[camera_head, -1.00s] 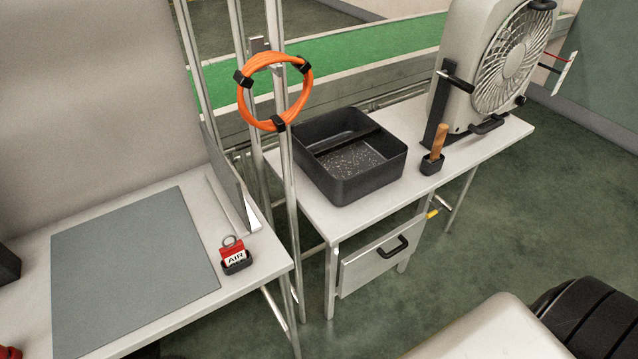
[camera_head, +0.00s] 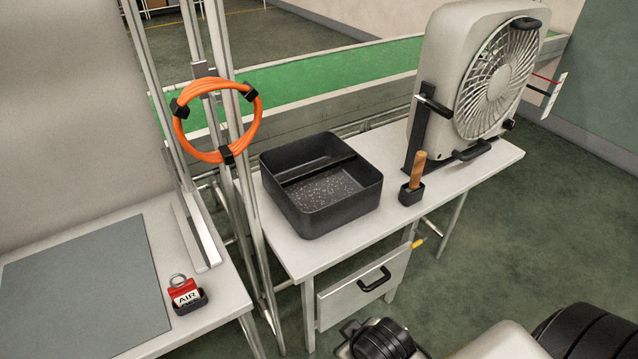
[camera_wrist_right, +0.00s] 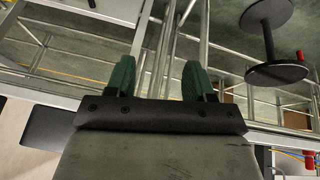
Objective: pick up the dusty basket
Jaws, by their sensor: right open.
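A black square basket (camera_head: 345,213) stands upright on the white table in the head view. It has a crosswise divider, and pale specks like dust cover the floor of its nearer part. My right gripper (camera_wrist_right: 158,80) is open and empty in the right wrist view, with its two green fingers apart. The basket cannot be made out for certain in that view. In the head view, part of my right arm shows at the bottom right, clear of the basket. My left gripper is not in view.
A fan (camera_head: 445,85) and a wooden-handled tool in a small holder (camera_head: 411,194) stand right of the basket. An orange hose coil (camera_head: 254,113) hangs on metal posts at left. A drawer (camera_head: 350,296) is under the table.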

